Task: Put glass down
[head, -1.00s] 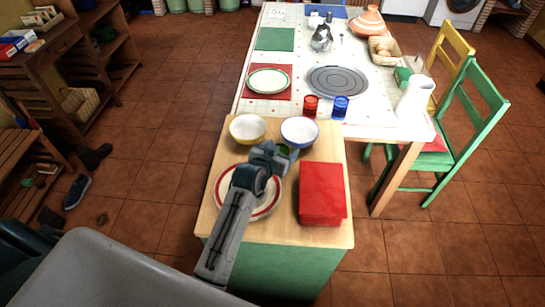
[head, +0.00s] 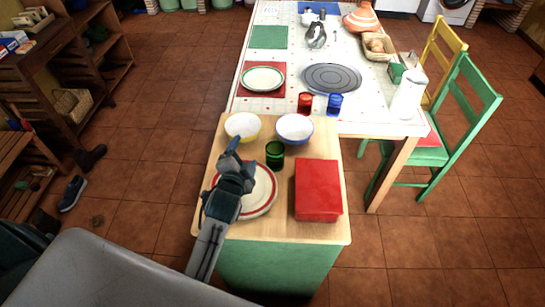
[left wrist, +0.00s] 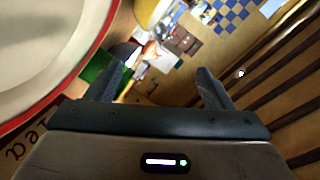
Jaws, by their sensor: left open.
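A dark green glass (head: 275,154) stands upright on the small wooden-topped counter (head: 290,233), between the bowls and the red box. My left gripper (head: 234,147) is to the left of the glass and apart from it, above the plate with a red-ringed rim (head: 268,197). Its jaws are open and nothing shows between them in the left wrist view (left wrist: 158,80). A dark green patch lies by one finger there; I cannot tell if it is the glass. My right gripper is not in view.
Red (head: 305,102) and blue (head: 335,104) glasses and a white pitcher (head: 408,96) stand on the table beyond.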

